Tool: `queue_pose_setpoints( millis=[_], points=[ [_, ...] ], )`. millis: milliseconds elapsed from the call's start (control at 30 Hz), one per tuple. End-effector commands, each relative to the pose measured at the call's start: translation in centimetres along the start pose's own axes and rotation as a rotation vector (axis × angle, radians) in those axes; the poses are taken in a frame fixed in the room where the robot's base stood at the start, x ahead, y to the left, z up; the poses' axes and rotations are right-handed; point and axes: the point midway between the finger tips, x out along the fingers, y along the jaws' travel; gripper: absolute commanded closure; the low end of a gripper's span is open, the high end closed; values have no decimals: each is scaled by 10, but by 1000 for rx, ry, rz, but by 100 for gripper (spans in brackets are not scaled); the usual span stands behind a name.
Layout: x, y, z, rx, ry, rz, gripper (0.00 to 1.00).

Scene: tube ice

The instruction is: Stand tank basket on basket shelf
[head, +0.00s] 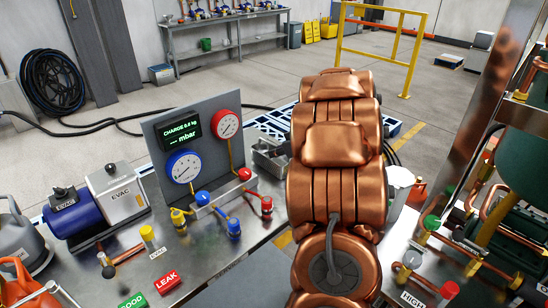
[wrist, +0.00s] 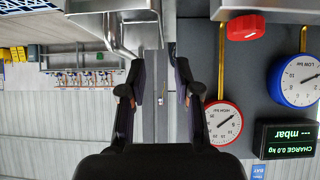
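My gripper (wrist: 161,82) is open in the wrist view, its two dark fingers apart with nothing held between them. In the head view my copper arm hides it. I cannot clearly identify the tank basket. A grey metal box-like holder (head: 268,160) stands beside the gauge panel, partly hidden by my arm; it may be the basket, but I cannot tell. Shiny metal shapes (wrist: 112,28) show beyond my fingers in the upside-down wrist view. No basket shelf can be told for sure; a grey shelved bench (head: 236,42) stands at the back wall.
The gauge panel (head: 205,135) stands on the metal workbench (head: 205,262), close right of my fingers in the wrist view (wrist: 262,85). A vacuum pump (head: 95,208), coloured valves and hoses crowd the bench. A yellow rail (head: 384,18) stands behind; open floor (head: 250,75) lies beyond.

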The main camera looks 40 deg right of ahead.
Motion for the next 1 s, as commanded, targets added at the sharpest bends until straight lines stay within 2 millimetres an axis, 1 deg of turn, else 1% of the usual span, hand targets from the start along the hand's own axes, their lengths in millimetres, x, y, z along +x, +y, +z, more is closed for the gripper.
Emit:
queue_pose_setpoints(
  millis=[67, 167, 500, 600, 867, 1000],
  points=[
    [0, -1, 4, 8, 0, -23, 68],
    [6, -3, 5, 11, -1, -36, 68],
    [49, -4, 5, 10, -1, -35, 68],
    [59, -4, 6, 9, -2, -34, 68],
    [70, -4, 6, 10, -2, -31, 68],
    [80, -4, 7, 10, -2, -33, 68]
  ],
)
